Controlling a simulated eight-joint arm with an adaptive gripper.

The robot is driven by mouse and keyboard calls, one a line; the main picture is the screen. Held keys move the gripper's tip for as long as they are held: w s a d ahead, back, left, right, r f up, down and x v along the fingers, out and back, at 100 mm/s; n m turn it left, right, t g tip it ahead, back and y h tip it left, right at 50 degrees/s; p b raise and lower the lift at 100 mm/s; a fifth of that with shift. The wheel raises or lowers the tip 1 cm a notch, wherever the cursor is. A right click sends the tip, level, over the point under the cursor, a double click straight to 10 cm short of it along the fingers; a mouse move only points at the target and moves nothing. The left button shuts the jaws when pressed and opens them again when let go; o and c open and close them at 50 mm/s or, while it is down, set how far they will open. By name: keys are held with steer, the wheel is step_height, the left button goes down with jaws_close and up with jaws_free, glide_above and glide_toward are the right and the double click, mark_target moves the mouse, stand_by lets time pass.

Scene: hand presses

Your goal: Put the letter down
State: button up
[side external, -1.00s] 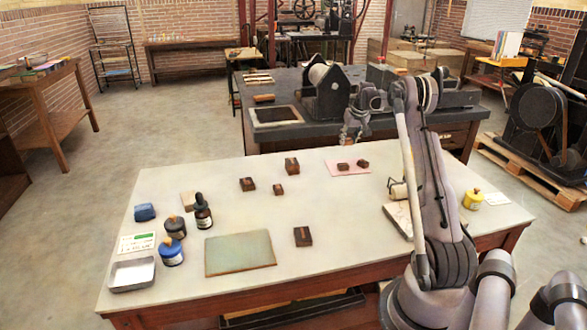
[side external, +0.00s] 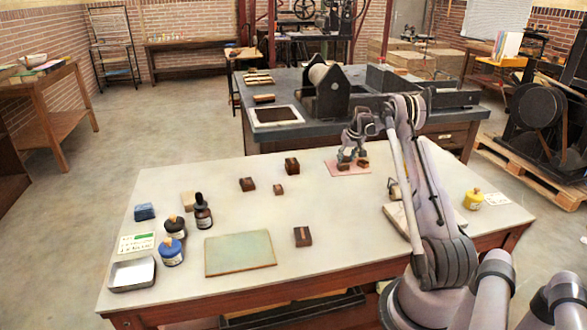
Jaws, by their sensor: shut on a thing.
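The letters are small dark brown wooden blocks. Two of them, the left block (side external: 344,166) and the right block (side external: 362,163), show at the pink sheet (side external: 349,171) near the table's back edge. My gripper (side external: 352,155) points down over this sheet, its fingertips at the height of the blocks. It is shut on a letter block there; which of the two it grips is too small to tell. The fingers partly hide the block tops, and I cannot tell whether the gripped block touches the sheet.
Other blocks (side external: 292,167) (side external: 247,184) (side external: 278,190) (side external: 303,237) stand on the white table (side external: 340,220). A green mat (side external: 240,253), ink bottles (side external: 171,252) and a metal tray (side external: 132,273) are at left and front. A yellow bottle (side external: 473,199) stands right. The black press (side external: 335,95) is behind.

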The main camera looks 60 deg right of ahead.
steer(key=shift+f, duration=0.1)
steer(key=o, duration=0.9)
